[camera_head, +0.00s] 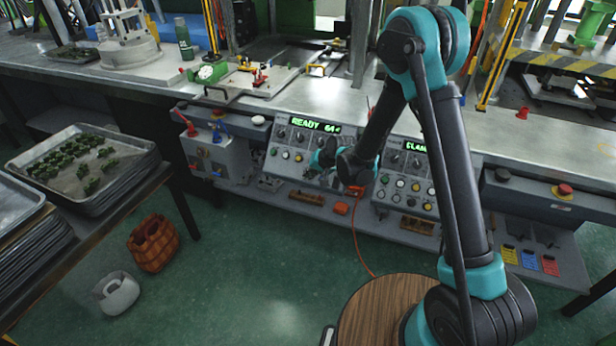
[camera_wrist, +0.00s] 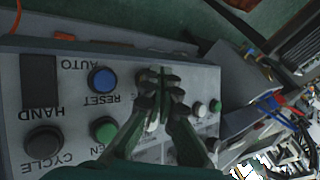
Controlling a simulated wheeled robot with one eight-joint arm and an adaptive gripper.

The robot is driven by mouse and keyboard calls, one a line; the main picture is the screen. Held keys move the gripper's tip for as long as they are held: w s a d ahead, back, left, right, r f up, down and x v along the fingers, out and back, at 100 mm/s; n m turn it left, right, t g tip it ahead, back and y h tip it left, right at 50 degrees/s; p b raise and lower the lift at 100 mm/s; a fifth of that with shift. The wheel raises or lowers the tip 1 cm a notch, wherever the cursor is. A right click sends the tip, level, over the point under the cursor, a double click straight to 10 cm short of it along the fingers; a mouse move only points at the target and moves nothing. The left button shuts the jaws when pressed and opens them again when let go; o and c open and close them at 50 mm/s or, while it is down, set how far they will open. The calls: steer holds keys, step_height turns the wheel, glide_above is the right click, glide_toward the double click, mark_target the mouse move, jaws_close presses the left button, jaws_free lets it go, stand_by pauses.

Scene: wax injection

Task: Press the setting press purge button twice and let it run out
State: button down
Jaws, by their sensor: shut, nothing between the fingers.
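The left control panel (camera_head: 288,150) is grey, with a display reading "READY 64" and several buttons. In the wrist view its face (camera_wrist: 70,58) shows upside down. A blue button (camera_wrist: 102,79) has the label RESET, a green button (camera_wrist: 103,128) a partly hidden label, and a dark button (camera_wrist: 43,143) the label CYCLE. My gripper (camera_wrist: 157,76) is shut and empty, its fingertips over the panel right of RESET. The fingers cover part of a label and whatever lies beneath, so I cannot read PURGE or tell whether they touch a button. In the head view my wrist hides the panel's right side.
A white button (camera_wrist: 198,109) and a green button (camera_wrist: 215,106) lie right of my fingers. A second control panel (camera_head: 407,180) stands to the right, partly behind my arm. A red stop button (camera_head: 563,191) is farther right. A shelf (camera_head: 300,197) runs below the panels.

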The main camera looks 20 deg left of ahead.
steer(key=shift+w+f, duration=0.1)
stand_by(0.6)
steer(key=shift+s+r, duration=0.55)
steer(key=shift+s, duration=0.1)
steer(key=shift+a, duration=0.1)
steer(key=shift+s+a+r, duration=0.15)
steer(key=shift+s+r, duration=1.45)
steer(key=shift+s, duration=0.3)
